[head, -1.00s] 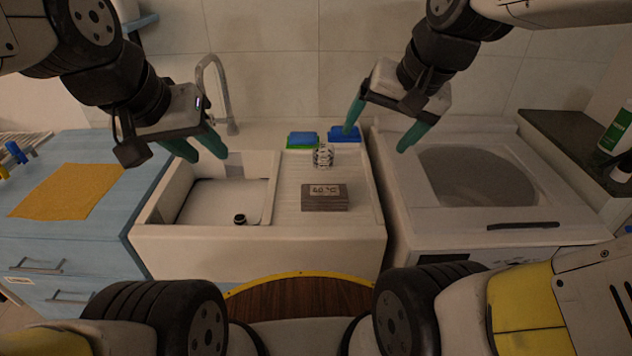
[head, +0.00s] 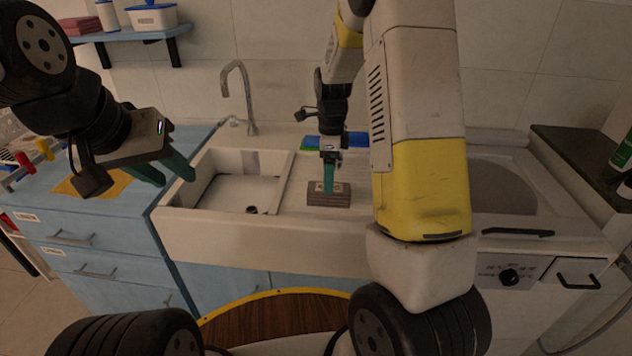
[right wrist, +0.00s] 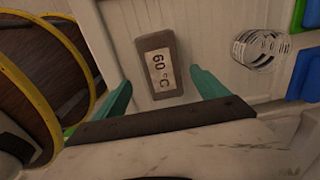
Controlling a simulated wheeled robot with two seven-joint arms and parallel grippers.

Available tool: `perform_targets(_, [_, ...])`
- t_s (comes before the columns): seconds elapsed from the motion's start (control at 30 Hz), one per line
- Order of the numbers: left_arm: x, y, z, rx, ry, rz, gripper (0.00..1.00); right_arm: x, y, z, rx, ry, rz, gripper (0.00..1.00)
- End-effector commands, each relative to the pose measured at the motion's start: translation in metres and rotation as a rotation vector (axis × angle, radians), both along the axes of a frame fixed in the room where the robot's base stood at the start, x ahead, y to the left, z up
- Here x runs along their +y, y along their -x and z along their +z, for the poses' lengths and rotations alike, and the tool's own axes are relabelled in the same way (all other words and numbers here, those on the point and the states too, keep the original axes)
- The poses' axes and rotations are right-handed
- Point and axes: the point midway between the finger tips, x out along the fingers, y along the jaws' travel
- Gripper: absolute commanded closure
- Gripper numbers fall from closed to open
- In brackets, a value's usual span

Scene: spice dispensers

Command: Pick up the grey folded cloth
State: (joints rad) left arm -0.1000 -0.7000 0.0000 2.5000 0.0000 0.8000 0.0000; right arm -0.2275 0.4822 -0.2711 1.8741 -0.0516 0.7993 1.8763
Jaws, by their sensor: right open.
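The grey folded cloth (head: 342,200) is a small block on the ridged drainboard right of the sink basin. In the right wrist view the cloth (right wrist: 168,88) lies flat, with a pale label reading "60 °C". My right gripper (head: 328,189) is over the cloth in the head view, partly covering it. In the right wrist view its teal fingers (right wrist: 158,84) are spread, with the cloth seen between and beyond them. The gap to the cloth is hard to judge. My left gripper (head: 176,181) is open and empty, near the sink's left edge.
A striped clear jar (right wrist: 262,50) stands near the cloth, with blue (right wrist: 304,75) and green items behind it. The sink basin (head: 235,192) and faucet (head: 240,95) are left of the cloth.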

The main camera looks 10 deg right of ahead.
Motion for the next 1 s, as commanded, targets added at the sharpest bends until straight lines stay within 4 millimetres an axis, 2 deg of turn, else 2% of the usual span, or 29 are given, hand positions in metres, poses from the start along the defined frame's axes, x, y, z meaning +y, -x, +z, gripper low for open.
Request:
perform_targets(0.43, [0.000, 0.000, 0.000, 0.000, 0.000, 0.000, 0.64, 0.000, -0.002, -0.059, 0.003, -0.001, 0.002, 0.16])
perform_targets(0.53, [0.000, 0.000, 0.000, 0.000, 0.000, 0.000, 0.64, 0.000, -0.002, -0.066, 0.001, -0.001, 0.002, 0.16])
perform_targets(0.77, [0.000, 0.000, 0.000, 0.000, 0.000, 0.000, 0.64, 0.000, -0.003, -0.066, -0.001, -0.002, 0.003, 0.16])
perform_targets(1.0, [0.000, 0.000, 0.000, 0.000, 0.000, 0.000, 0.64, 0.000, -0.003, -0.066, -0.001, -0.002, 0.003, 0.64])
